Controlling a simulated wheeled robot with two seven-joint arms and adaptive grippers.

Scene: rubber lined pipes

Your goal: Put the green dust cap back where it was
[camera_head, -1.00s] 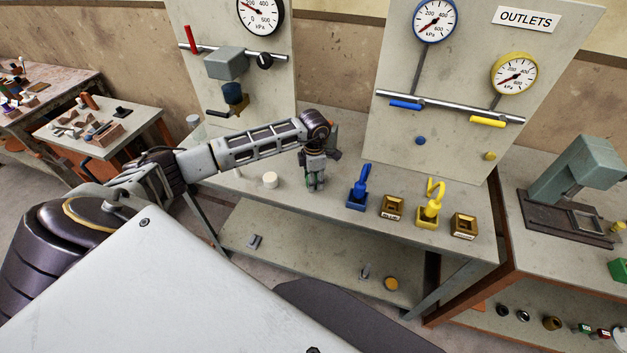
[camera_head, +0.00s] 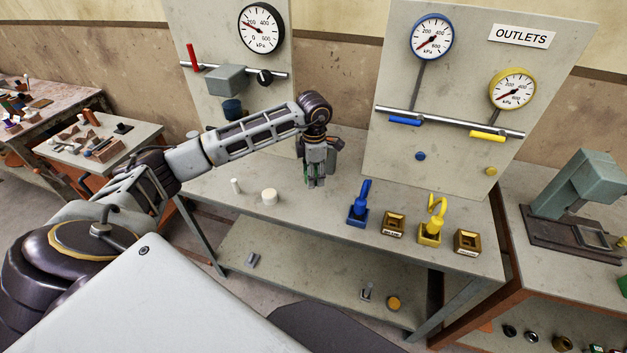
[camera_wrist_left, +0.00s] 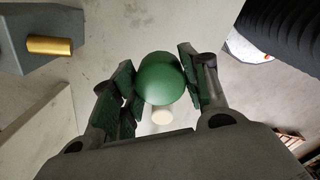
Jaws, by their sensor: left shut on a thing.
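My left gripper (camera_head: 316,181) is above the bench, in front of the gap between the two upright panels. In the left wrist view the left gripper (camera_wrist_left: 160,90) is shut on the green dust cap (camera_wrist_left: 160,76), whose round green face shows between the two fingers. In the head view the cap is mostly hidden by the fingers. A cream cylinder lies behind the cap in the wrist view (camera_wrist_left: 161,116), partly covered by it. My right gripper is not in view.
The bench (camera_head: 310,215) holds a white round piece (camera_head: 269,197), a small white cylinder (camera_head: 235,185), a blue hose end in a holder (camera_head: 359,204), a yellow one (camera_head: 432,220) and two brass-coloured blocks (camera_head: 392,224). Gauge panels (camera_head: 450,90) stand behind. The bench's front middle is clear.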

